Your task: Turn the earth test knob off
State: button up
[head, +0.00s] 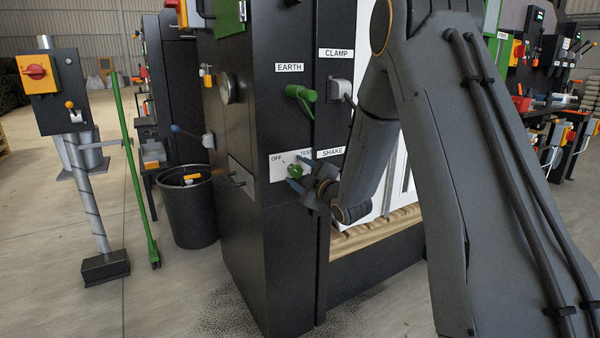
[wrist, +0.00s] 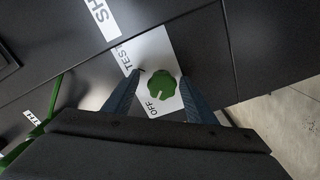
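The earth test knob (head: 295,171) is a round green knob on a white plate (head: 277,168) marked OFF and TEST, on the front of a black cabinet. In the wrist view the knob (wrist: 162,86) shows between my fingers, with a light notch on its rim toward the OFF side. My gripper (head: 298,178) is at the knob, and its blue fingers (wrist: 160,92) are apart, one on each side.
A green EARTH lever (head: 301,98) sticks out above the knob, with a grey CLAMP handle (head: 340,90) beside it. A SHAKE label (head: 332,153) is right of the plate. A black bin (head: 190,212), a green broom (head: 137,180) and a switch post (head: 88,190) stand left on open floor.

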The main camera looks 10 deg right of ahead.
jog(key=shift+a, duration=0.2)
jog(key=shift+s, duration=0.1)
jog(key=shift+s+d, duration=0.2)
jog(key=shift+s, duration=0.05)
jog(key=v, duration=0.7)
jog(key=shift+a, duration=0.15)
